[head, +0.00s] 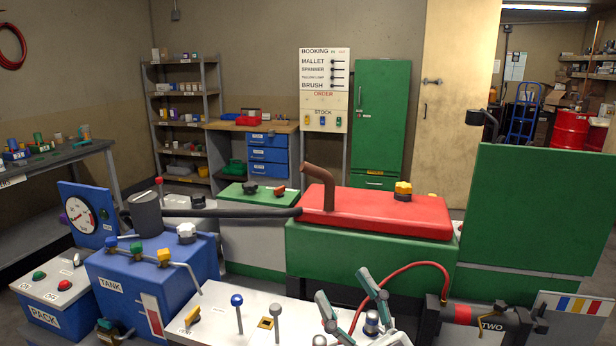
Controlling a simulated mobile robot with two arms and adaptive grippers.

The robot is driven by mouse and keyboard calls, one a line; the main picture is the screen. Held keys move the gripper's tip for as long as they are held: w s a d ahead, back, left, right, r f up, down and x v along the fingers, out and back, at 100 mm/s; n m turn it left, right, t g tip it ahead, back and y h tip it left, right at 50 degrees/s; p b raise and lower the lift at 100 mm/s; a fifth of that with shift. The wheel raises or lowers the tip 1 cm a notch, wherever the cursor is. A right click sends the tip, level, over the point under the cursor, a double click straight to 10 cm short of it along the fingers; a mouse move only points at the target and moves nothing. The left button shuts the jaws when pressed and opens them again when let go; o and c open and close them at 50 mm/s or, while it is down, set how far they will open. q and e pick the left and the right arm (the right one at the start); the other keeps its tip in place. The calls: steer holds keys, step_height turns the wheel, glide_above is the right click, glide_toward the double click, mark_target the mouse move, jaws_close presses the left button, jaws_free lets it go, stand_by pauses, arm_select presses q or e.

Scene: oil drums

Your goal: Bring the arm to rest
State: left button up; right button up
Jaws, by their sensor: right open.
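My right gripper (343,288) is at the bottom centre of the head view. Its two grey-green fingers stand apart and point up and to the left, with nothing seen between them. It is over or in front of the pale panel (258,300) with its levers; the exact gap cannot be told. Its base is cut off or hidden at the lower edge. My left gripper is not in view.
A thin red hose (412,266) arches close right of the fingers, near a dark cylinder marked TWO (488,322). A green-bodied machine with a red top (425,215) stands behind. A blue tank (120,278) is left, a green panel (540,215) right.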

steer(key=s+d+f+m+g+h, duration=0.1)
steer(key=d+f+m+g+h, duration=0.2)
steer(key=d+f+m+h, duration=0.55)
steer(key=s+d+f+m+g+h, duration=0.1)
steer(key=d+f+g+h, duration=0.35)
steer(key=f, duration=0.85)
steer(key=s+d+f+n+g, duration=0.1)
steer(key=s+f+g, duration=0.5)
steer(key=s, duration=0.4)
steer(key=s+d+f+n+g, duration=0.1)
steer(key=s+f+g, duration=0.2)
steer(key=s+f, duration=0.6)
step_height(320, 180, down, 27)
steer(key=s+g, duration=0.2)
steer(key=s, duration=0.1)
steer(key=s+d+f, duration=0.3)
steer(key=s+f, duration=1.1)
steer(key=s, duration=0.1)
steer(key=shift+g+h, duration=0.3)
steer(key=shift+g, duration=0.05)
steer(key=shift+s, duration=0.1)
